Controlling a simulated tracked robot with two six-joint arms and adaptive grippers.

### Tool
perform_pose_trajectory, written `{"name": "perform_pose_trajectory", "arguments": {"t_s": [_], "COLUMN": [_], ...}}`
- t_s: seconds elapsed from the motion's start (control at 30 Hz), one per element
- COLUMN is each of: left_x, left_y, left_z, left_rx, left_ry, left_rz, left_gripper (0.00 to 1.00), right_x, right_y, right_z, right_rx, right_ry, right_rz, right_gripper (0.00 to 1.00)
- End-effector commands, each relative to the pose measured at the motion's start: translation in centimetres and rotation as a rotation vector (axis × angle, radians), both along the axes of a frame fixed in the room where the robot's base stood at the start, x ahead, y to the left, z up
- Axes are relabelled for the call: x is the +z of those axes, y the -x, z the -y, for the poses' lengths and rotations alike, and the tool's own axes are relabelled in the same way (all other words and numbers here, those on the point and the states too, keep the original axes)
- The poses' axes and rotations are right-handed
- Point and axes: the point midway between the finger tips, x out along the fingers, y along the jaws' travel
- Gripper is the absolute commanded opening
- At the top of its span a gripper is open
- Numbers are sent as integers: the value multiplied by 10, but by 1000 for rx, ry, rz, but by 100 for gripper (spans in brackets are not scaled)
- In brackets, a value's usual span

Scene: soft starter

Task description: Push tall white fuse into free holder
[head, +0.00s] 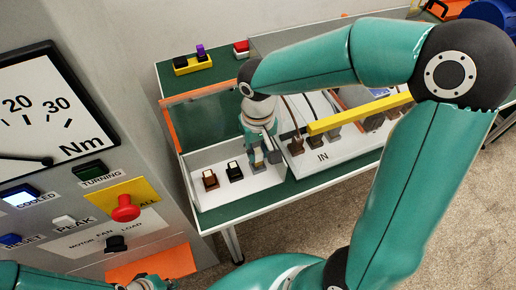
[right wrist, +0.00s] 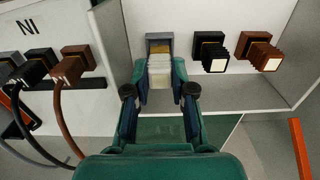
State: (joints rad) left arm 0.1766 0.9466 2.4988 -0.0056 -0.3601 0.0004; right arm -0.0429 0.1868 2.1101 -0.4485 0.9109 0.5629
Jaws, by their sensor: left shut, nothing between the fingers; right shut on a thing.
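In the right wrist view, my right gripper (right wrist: 160,88) is shut on a pale white fuse (right wrist: 160,70). The fuse is lined up with a grey holder (right wrist: 159,37) in the white panel, and its far end meets the holder. I cannot tell how deep it sits. In the head view, my right gripper (head: 264,156) points down into the open compartment, and its fingers hide most of the fuse. My left gripper (head: 155,284) is shut and empty at the bottom edge, partly cut off, below the control panel.
A black holder (right wrist: 210,52) and a brown holder (right wrist: 259,51), both with white tops, stand beside the grey one. A side wall divides them from black and brown plugs (right wrist: 77,64) with cables. A yellow bar (head: 360,113) crosses above the neighbouring compartment.

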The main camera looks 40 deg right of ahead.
Motion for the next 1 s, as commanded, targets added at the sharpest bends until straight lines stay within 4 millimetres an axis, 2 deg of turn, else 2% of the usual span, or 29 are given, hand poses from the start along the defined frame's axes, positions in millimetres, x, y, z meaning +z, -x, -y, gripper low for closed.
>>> {"name": "perform_pose_trajectory", "arguments": {"t_s": [0.77, 1.0], "left_x": [-19, -15], "left_y": [0, 0], "left_z": [0, 0], "left_rx": [0, 0], "left_ry": [0, 0], "left_rz": [0, 0], "left_gripper": [0, 0], "right_x": [-21, -16], "right_y": [0, 0], "right_z": [1, 1], "right_rx": [-1, -1], "right_ry": [0, 0], "right_rz": [-1, 0], "right_gripper": [0, 0]}}
